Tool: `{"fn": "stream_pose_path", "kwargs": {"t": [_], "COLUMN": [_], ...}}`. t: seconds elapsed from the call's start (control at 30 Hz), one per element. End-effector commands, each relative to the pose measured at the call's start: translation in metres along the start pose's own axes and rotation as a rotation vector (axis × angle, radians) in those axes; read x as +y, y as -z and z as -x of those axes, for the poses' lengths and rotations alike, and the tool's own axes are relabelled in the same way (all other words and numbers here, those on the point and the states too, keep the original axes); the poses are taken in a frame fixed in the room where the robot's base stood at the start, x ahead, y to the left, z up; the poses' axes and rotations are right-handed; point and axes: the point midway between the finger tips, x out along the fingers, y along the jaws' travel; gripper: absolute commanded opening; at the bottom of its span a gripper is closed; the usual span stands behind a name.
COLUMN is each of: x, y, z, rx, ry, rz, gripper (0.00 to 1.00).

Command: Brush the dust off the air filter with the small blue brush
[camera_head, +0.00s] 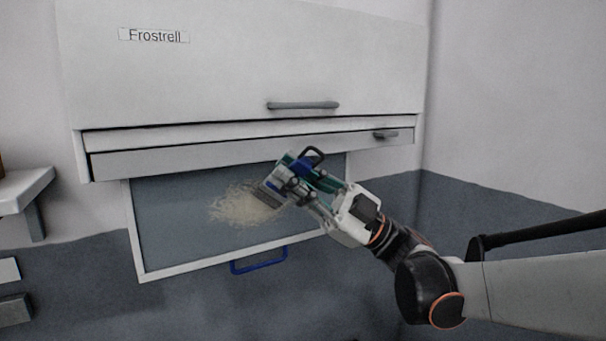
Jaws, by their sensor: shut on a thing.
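The air filter (190,241) is a grey panel in a white frame with a blue handle (258,261) at its lower edge. It hangs below the white cabinet. A patch of tan dust (232,207) lies on the middle of the panel. My gripper (288,186) is shut on a small brush with a blue part (303,167), at the right side of the dust patch. The bristle end is at the dust. I cannot tell whether it touches the panel. The gripper and brush hide part of the filter's right side.
The white cabinet (240,60) labelled Frostrell has a grey bar handle (302,105) and an open lower flap (240,150) just above the brush. A white shelf (22,190) is at the left wall. The space below the filter looks clear.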

Motion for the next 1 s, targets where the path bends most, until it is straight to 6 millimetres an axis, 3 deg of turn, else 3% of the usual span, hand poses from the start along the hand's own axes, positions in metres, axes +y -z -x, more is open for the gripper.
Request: {"fn": "stream_pose_path", "kwargs": {"t": [1.0], "x": [-0.019], "y": [-0.003], "z": [-0.023], "rx": [-0.001], "ry": [-0.001], "rz": [0.001], "gripper": [0.0]}}
